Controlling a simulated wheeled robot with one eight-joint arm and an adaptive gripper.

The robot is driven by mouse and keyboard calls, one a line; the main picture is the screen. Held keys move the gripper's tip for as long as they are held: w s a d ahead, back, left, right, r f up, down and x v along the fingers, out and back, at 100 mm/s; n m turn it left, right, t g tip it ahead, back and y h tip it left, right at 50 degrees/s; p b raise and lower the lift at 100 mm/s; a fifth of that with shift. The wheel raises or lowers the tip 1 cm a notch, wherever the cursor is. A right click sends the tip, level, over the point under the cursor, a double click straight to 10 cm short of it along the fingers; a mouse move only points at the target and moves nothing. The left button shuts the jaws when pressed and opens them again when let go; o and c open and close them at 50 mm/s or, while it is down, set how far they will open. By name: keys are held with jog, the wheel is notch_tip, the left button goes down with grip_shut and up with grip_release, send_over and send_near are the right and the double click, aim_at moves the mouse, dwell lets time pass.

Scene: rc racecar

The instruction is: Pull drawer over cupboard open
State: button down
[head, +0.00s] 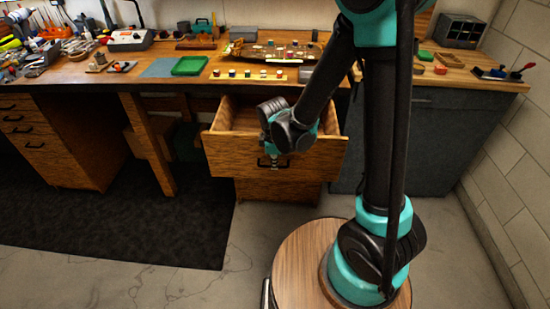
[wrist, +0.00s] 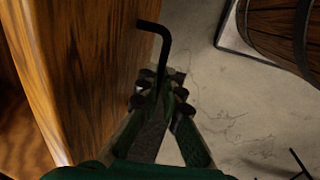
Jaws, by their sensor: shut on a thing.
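The wooden drawer (head: 225,155) stands pulled well out of the workbench in the head view, and its empty-looking inside shows from above. Its wooden front fills the left of the wrist view (wrist: 75,70). A black bar handle (wrist: 153,28) sticks out from that front. My gripper (wrist: 160,88) is shut on the handle. In the head view my gripper (head: 270,153) is at the middle of the drawer front, and my arm hides part of the drawer. The wooden cupboard front (head: 275,190) below the drawer looks shut.
The workbench top (head: 365,82) carries tools, a green tray (head: 189,66) and small coloured pots. A dark grey cabinet (head: 440,130) stands at the right. A dark mat (head: 130,225) lies at the left. Concrete floor (head: 240,250) is clear in front.

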jog(key=c, duration=1.6)
grip_release()
jog(key=shift+c, duration=0.2)
notch_tip(320, 180, up, 12)
jog(key=s, duration=0.2)
jog(key=shift+s, duration=0.2)
jog(key=shift+f, duration=0.15)
jog(key=s+d+f+m+t, duration=0.1)
jog(key=s+d+f+m, duration=0.1)
jog(key=d+m, duration=0.7)
jog(key=s+d+f+m+t, duration=0.1)
jog(key=s+d+f+m, duration=0.2)
jog(key=d+m, duration=0.6)
jog(key=s+d, duration=0.2)
jog(key=d, duration=0.3)
jog(key=shift+s+d, duration=0.2)
jog(key=shift+d, duration=0.05)
